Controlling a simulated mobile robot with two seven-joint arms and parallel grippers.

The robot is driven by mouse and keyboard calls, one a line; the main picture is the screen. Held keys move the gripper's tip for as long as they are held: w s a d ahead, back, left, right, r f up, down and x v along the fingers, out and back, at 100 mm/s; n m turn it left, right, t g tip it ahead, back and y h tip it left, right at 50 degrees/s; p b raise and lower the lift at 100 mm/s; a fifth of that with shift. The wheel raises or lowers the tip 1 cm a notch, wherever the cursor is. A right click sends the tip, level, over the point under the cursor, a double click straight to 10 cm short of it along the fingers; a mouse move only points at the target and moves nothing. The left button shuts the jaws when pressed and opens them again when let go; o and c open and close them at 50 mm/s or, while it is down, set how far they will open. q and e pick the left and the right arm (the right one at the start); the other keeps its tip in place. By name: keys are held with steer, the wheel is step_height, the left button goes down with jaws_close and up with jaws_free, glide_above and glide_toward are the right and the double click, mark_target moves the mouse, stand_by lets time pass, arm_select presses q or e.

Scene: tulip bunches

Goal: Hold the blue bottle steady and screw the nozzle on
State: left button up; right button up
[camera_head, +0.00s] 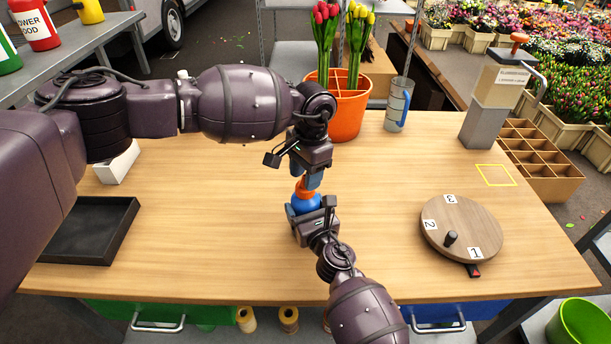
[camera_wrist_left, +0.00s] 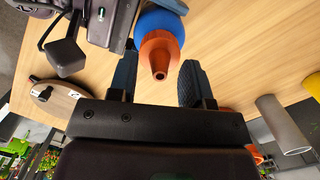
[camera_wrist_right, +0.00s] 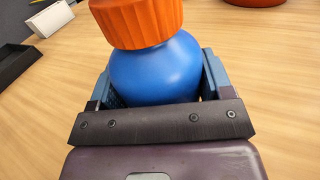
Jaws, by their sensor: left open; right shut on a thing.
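The blue bottle (camera_head: 304,205) stands near the middle of the table with the orange nozzle (camera_head: 304,189) on its top. In the right wrist view the blue bottle (camera_wrist_right: 155,72) sits between the fingers of my right gripper (camera_wrist_right: 158,80), which is shut on its body. The ribbed orange nozzle (camera_wrist_right: 138,20) shows above it, its top cut off by the frame. My left gripper (camera_head: 307,180) is above, pointing down at the nozzle. In the left wrist view the nozzle (camera_wrist_left: 159,55) lies between the open fingers of my left gripper (camera_wrist_left: 160,82), with gaps at both sides.
A round numbered turntable (camera_head: 461,229) is at the right of the wooden table (camera_head: 200,250). A black tray (camera_head: 85,232) and a white block (camera_head: 118,163) are at the left.

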arm_select(q)
steer(key=shift+r, duration=1.8)
steer(key=shift+o, duration=0.3)
